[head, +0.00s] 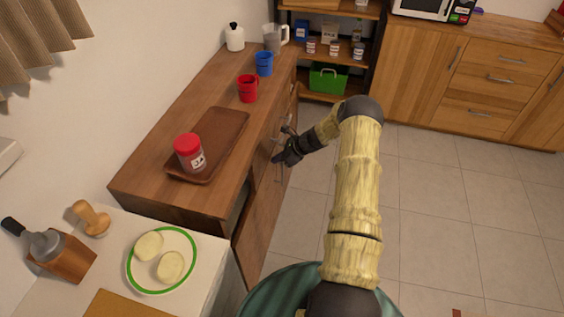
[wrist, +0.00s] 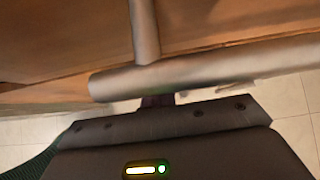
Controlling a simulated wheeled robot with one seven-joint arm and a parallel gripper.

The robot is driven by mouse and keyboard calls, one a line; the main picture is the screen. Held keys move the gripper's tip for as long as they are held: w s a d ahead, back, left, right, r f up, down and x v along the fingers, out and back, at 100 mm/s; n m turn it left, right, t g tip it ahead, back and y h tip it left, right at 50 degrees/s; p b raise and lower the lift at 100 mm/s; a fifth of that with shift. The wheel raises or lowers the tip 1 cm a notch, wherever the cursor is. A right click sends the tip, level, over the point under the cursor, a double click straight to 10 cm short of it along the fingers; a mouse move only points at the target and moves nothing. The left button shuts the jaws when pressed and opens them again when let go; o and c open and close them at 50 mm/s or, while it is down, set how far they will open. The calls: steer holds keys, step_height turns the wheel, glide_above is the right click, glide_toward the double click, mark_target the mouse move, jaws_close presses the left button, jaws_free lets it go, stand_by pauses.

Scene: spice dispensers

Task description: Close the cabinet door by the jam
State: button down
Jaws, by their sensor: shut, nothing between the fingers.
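The jam jar (head: 190,153), with a red lid and pale label, stands on a brown tray on the wooden cabinet's top. Below it, the cabinet door (head: 262,215) appears slightly ajar, with a dark gap under the countertop edge; its exact angle is hard to tell. My gripper (head: 280,158) is shut and empty, close to the cabinet front by a handle. In the wrist view a metal handle bar (wrist: 190,74) crosses just in front of my gripper (wrist: 157,99). The fingertips are mostly hidden there, and I cannot tell whether they touch the handle.
The brown tray (head: 232,125), a red mug (head: 247,88) and a blue mug (head: 264,64) are on the cabinet top. A white counter with a plate (head: 133,275) stands at lower left. Tiled floor (head: 440,195) to the right is clear. A shelf and wooden cabinets stand behind.

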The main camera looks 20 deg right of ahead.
steer(key=shift+w+a+r, duration=0.25)
steer(key=shift+w+a, duration=0.05)
steer(key=shift+a, duration=0.3)
steer(key=s+d+r, duration=0.6)
steer(key=s+d, duration=0.1)
steer(key=d, duration=0.3)
steer(key=shift+s+r, duration=0.15)
steer(key=shift+r, duration=0.15)
